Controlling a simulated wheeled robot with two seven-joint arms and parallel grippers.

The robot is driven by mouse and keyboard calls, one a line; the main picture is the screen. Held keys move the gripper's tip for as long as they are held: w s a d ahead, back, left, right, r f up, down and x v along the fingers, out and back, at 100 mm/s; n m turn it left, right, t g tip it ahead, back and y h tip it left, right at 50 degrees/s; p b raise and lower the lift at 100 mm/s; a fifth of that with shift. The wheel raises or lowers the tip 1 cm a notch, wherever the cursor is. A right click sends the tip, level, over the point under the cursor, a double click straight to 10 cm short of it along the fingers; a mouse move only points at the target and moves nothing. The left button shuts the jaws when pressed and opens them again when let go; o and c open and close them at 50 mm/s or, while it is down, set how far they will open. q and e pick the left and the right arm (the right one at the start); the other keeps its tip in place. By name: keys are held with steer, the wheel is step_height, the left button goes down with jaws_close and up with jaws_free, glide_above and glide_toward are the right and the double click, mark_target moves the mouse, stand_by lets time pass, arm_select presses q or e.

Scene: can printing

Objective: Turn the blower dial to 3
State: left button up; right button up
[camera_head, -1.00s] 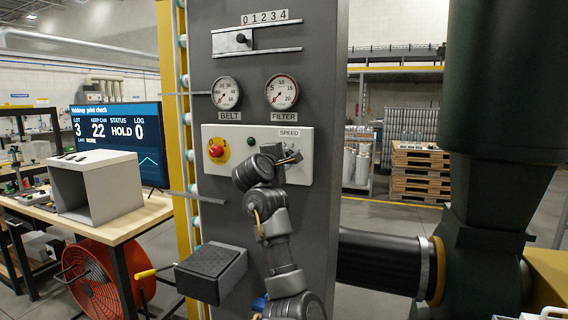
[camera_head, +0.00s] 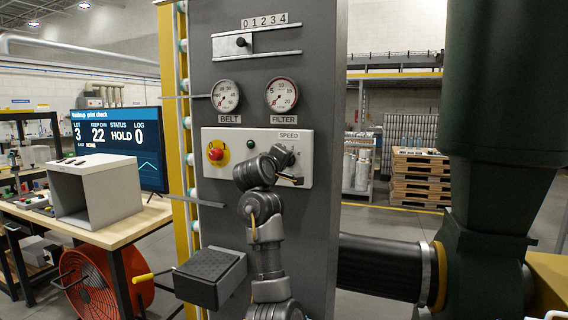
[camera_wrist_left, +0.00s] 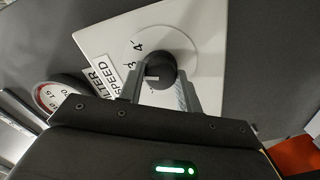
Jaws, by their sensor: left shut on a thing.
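The blower dial is a black round knob (camera_wrist_left: 160,68) on a pale disc (camera_wrist_left: 165,38) with the numerals 3 and 4 showing in the left wrist view. Its white mark points left in that view, near the 3. I cannot tell whether it lines up exactly. The other numerals are hidden. My left gripper (camera_wrist_left: 160,88) is shut on the knob, one finger on each side. In the head view my left gripper (camera_head: 288,166) covers the dial below the SPEED label (camera_head: 289,135). My right gripper is not in view.
The white panel (camera_head: 228,135) also carries a red knob (camera_head: 215,153) on a yellow plate and a green button (camera_head: 250,144). BELT (camera_head: 226,95) and FILTER (camera_head: 281,92) gauges sit above. A dark box (camera_head: 210,277) juts out below. A monitor (camera_head: 120,140) reads HOLD.

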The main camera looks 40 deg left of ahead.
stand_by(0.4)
arm_select(q)
steer(key=o, duration=1)
steer(key=b+v, duration=0.2)
steer(key=v, duration=0.8)
steer(key=shift+s+b, duration=0.35)
steer(key=shift+s, duration=0.05)
